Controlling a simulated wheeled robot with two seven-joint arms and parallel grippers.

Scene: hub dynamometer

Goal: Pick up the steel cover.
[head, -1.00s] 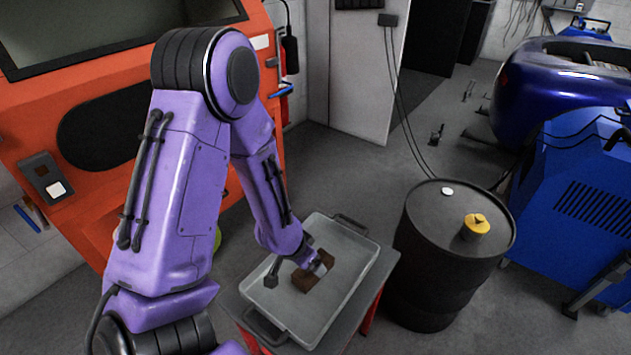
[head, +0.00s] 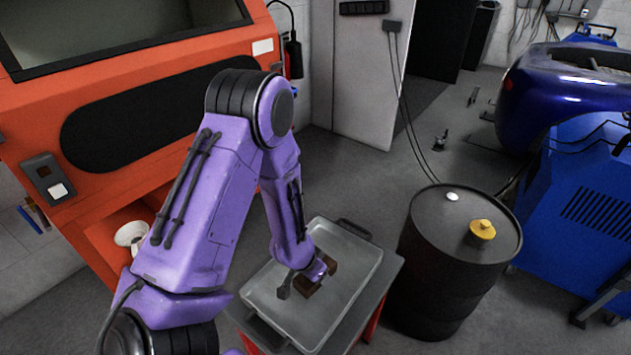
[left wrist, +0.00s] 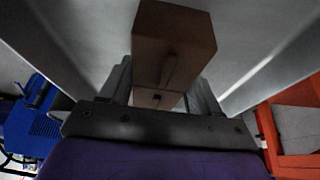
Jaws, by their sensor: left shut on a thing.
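A brown block (head: 312,283) sits in the grey tray (head: 350,262) in the head view. I see no thing that clearly looks like a steel cover; I cannot tell if the block is it. My left gripper (head: 303,284) reaches down into the tray from the left and is at the block. In the left wrist view the brown block (left wrist: 175,45) lies between the two grey fingers (left wrist: 160,88), which are shut on it. A small slot or bar shows on its face. Whether the block touches the tray floor is hidden. My right gripper is out of view.
The tray has raised walls and a handle at each end, on a red-sided stand (head: 384,268). A black drum (head: 440,270) with a yellow cap (head: 482,229) stands close at the right. An orange machine (head: 200,50) rises behind my arm at the left. Blue equipment (head: 580,205) is farther right.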

